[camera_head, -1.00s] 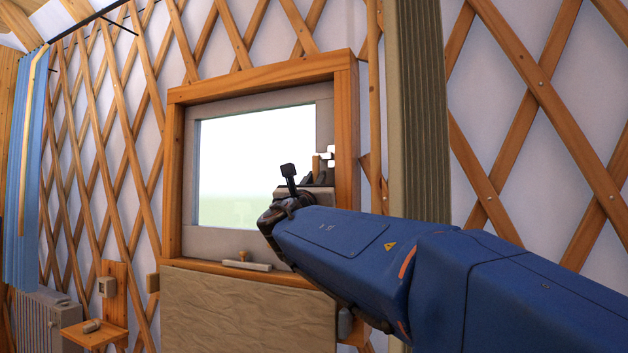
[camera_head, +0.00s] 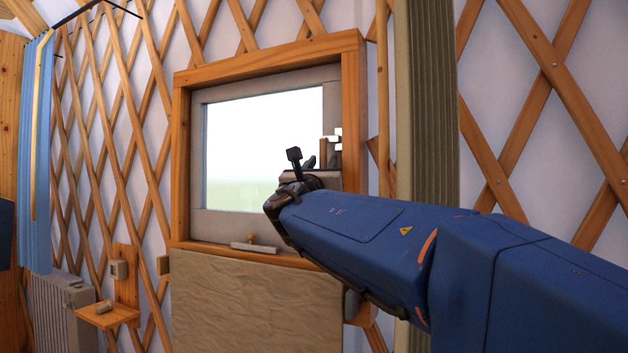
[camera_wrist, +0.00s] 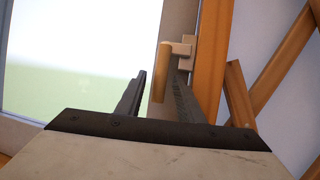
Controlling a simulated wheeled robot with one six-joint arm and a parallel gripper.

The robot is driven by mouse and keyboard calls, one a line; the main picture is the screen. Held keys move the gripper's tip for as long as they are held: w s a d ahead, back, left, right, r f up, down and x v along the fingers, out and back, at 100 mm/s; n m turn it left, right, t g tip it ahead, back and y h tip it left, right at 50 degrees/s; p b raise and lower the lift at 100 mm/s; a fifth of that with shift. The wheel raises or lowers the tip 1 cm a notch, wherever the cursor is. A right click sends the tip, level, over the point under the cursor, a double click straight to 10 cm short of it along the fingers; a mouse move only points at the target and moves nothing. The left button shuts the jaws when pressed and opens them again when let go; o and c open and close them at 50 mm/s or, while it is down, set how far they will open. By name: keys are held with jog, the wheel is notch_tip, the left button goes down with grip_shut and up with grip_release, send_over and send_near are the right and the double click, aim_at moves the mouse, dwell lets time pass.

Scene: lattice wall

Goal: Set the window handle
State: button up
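The window (camera_head: 265,150) has a pale grey sash in an orange wooden frame. Its handle is a tan upright lever (camera_wrist: 164,72) on a light grey mount, on the sash's right side in the wrist view. In the head view the handle (camera_head: 327,152) is small and partly hidden by my gripper. My gripper (camera_wrist: 160,85) is open, with its two dark fingers apart. In the wrist view the handle's lower part appears between the fingers, closer to the right one. I see no finger closed on it, and the depth between them is hard to judge. The gripper also shows in the head view (camera_head: 318,165).
A grey bar with a brass knob (camera_head: 255,247) lies along the bottom of the window. The wooden frame (camera_wrist: 212,60) stands close to the right finger. A small wooden shelf (camera_head: 108,314), a radiator (camera_head: 55,310) and a blue curtain (camera_head: 37,160) are at left.

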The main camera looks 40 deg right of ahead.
jog(key=v, duration=1.6)
jog(key=shift+a, duration=0.15)
jog(key=shift+s, duration=0.2)
jog(key=shift+f, duration=0.1)
dwell(0.4)
jog(key=s+d+f+m+g+y, duration=0.1)
jog(key=s+f+m+g+y, duration=0.3)
jog(key=f, duration=1.1)
jog(key=w+f+m+g+y, duration=0.15)
jog(key=f+m+y, duration=0.5)
jog(key=f, duration=0.75)
jog(key=s+a+f+m+g+y, duration=0.1)
jog(key=s+a+f+m+y, duration=0.2)
jog(key=a+f+m, duration=0.4)
jog(key=s+a+f+m+g+y, duration=0.1)
jog(key=s+a+f+m+y, duration=0.2)
jog(key=f, duration=0.8)
jog(key=a+m+y, duration=0.2)
jog(key=a+m, duration=0.2)
jog(key=a, duration=0.1)
jog(key=shift+s+a, duration=0.25)
jog(key=shift+a, duration=0.15)
jog(key=shift+m+g+y, duration=0.25)
